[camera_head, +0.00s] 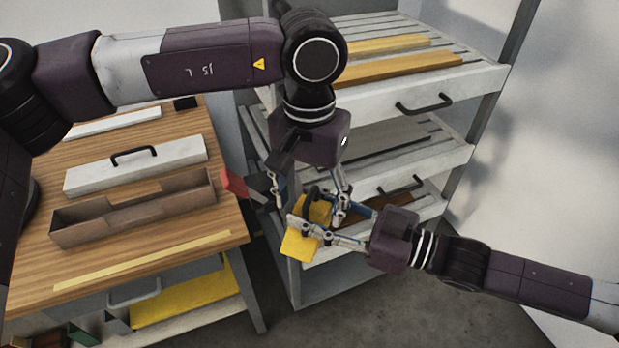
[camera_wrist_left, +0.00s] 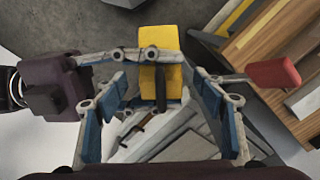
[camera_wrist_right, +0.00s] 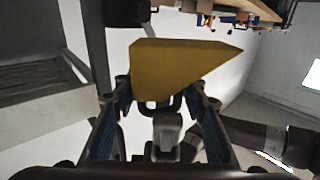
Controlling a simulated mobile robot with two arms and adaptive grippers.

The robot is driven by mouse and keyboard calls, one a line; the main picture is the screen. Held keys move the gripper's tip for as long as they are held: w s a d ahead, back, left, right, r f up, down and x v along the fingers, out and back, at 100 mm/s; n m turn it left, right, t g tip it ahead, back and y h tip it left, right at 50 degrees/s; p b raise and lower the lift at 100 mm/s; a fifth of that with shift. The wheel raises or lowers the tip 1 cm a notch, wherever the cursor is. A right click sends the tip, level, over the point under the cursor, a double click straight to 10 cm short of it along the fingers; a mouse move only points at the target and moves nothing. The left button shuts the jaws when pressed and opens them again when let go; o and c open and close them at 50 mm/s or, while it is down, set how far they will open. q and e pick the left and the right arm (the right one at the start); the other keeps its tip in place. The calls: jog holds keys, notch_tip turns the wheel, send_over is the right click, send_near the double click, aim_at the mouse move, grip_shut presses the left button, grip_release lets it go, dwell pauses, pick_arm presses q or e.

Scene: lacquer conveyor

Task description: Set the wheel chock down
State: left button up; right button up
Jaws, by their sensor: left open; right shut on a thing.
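The wheel chock is a yellow wedge with a black handle (camera_head: 298,246). It hangs in the air between the workbench and the shelf rack. It shows large in the right wrist view (camera_wrist_right: 178,68) and at the top centre of the left wrist view (camera_wrist_left: 174,72). My right gripper (camera_head: 312,208) comes from the right and is shut on the chock at its handle. My left gripper (camera_wrist_left: 166,112) is open and empty, pointing down just above the chock, its fingers spread either side of the handle. Their contact with the chock cannot be told.
The wooden workbench (camera_head: 140,255) at left carries a brown open tray (camera_head: 135,212), a white lidded piece with a handle (camera_head: 135,166) and a yellow strip. The shelf rack (camera_head: 435,165) stands behind, with boards on top. A red block (camera_head: 234,184) sits close beside my left gripper.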

aim_at(310, 213)
pick_arm(q)
jog(key=shift+f, duration=1.8)
jog(key=shift+c, duration=0.7)
jog(key=c, duration=1.3)
jog(key=shift+c, duration=0.6)
pick_arm(e)
jog(key=o, duration=1.5)
jog(key=shift+o, duration=0.2)
jog(key=shift+d, duration=0.1)
